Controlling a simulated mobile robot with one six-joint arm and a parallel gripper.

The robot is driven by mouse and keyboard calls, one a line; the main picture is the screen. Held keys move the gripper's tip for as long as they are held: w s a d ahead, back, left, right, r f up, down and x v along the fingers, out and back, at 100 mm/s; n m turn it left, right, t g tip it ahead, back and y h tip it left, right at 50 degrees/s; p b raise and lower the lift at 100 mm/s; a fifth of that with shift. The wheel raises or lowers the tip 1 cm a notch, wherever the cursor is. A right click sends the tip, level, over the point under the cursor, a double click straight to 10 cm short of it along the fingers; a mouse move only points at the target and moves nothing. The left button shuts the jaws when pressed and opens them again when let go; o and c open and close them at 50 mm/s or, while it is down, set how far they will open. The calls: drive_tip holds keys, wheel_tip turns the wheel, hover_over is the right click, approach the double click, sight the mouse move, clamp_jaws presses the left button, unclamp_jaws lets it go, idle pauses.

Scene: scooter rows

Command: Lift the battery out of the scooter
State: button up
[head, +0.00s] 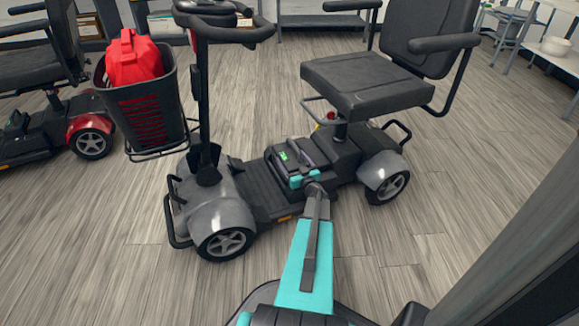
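The grey and black scooter (245,190) stands in the middle of the head view, its seat to the right and its front basket to the left. The battery (290,152), a dark box with a small green light, sits on the scooter's deck in front of the seat post. My arm reaches in from the bottom, and my gripper (297,167), dark with a teal part, is right at the near side of the battery. Its fingers blend with the dark battery and deck. I cannot tell whether they touch or hold it.
The scooter's black basket (150,105) holds a red bag (133,60). The seat (360,80) overhangs to the right of the battery, and the steering column (204,100) rises to the left. A red scooter (90,125) stands at far left. A dark post (510,240) fills the lower right.

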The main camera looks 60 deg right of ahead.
drive_tip(key=c, duration=1.4)
drive_tip(key=shift+r, duration=0.2)
drive_tip(key=shift+c, duration=0.5)
drive_tip(key=shift+r+p, duration=2.4)
drive_tip(key=shift+r, duration=2.55)
